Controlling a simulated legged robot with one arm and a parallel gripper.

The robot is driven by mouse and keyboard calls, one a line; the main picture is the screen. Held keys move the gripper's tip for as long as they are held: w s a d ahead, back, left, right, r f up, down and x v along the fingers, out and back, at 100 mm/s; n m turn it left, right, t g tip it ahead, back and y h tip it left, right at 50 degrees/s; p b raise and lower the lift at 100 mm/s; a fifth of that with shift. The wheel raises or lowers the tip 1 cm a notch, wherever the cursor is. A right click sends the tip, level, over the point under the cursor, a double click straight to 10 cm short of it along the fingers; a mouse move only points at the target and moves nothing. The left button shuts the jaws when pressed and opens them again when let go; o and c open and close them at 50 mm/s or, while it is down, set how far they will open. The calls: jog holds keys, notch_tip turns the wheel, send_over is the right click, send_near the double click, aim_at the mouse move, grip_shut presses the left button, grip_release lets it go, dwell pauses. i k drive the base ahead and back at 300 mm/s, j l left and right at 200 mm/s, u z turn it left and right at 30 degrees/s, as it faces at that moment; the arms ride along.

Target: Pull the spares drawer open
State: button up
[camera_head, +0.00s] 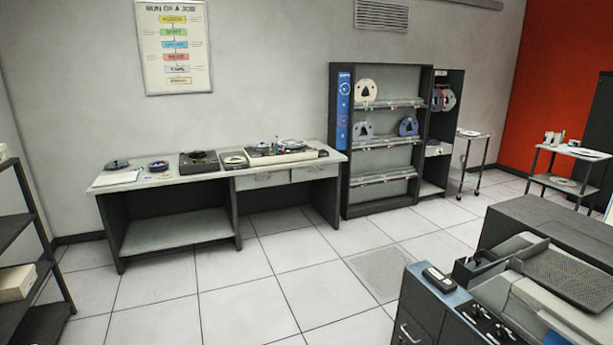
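Two pale drawer fronts show under the right half of the long workbench (130,182) against the back wall. The left drawer (262,180) and the right drawer (316,172) both look shut. No label is readable at this distance, so I cannot tell which drawer is the spares drawer. A dark cabinet front with a silver handle (408,333) shows at the bottom right, partly cut off by the frame. My gripper is not in view.
A tape rack (335,130) stands right of the workbench. A machine with a grey tray (575,278) fills the lower right. A dark shelf unit (30,220) stands at the left edge. The tiled floor (250,305) before the bench is clear.

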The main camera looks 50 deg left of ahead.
aim_at(309, 172)
jog(key=u, duration=1.75)
jog(key=i+u, duration=0.1)
jog(key=i+z, duration=0.1)
jog(key=i, duration=3.7)
jog(key=i+u, duration=0.1)
jog(key=i, duration=0.55)
jog(key=i+l+u, duration=0.1)
jog(key=i, duration=0.55)
jog(key=i+l+u, duration=0.1)
jog(key=i, duration=0.55)
jog(key=i+l+u, duration=0.3)
jog(key=i+u, duration=0.15)
jog(key=i, duration=0.2)
